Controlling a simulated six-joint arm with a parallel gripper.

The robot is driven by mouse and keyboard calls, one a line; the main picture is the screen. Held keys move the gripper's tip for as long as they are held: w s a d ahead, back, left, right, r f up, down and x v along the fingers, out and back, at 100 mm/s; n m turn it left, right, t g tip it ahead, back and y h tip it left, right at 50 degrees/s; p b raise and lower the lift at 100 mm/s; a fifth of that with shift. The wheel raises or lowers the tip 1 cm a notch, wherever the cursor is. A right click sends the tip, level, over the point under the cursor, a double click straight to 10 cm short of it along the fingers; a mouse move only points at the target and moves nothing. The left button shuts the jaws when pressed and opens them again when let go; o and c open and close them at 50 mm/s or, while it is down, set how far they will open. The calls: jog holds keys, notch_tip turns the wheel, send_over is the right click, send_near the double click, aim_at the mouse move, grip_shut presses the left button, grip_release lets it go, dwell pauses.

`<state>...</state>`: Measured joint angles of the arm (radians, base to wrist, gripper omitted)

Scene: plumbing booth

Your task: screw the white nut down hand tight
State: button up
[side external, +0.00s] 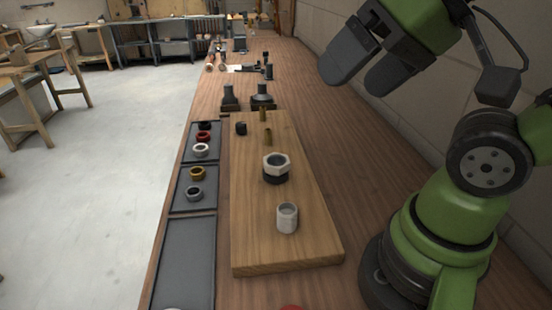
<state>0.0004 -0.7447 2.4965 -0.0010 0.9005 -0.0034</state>
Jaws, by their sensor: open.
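A white hex nut (276,161) sits around the top of a dark fitting (277,178) on the wooden board (245,235). It looks about level; how far down the thread it sits cannot be told. My gripper (352,82) is at the top right, high above the bench and well apart from the nut. Its two dark fingers are open with nothing between them. A white cylindrical piece (287,218) stands on the board nearer the camera.
Dark fittings (262,101) stand beyond. A wall runs along the right.

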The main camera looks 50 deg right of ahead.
jog(key=n+g+h, duration=0.2)
jog(key=n+g, duration=0.5)
send_over(271, 160)
notch_tip(271, 160, down, 15)
notch_tip(271, 160, down, 10)
jog(key=shift+r, duration=0.1)
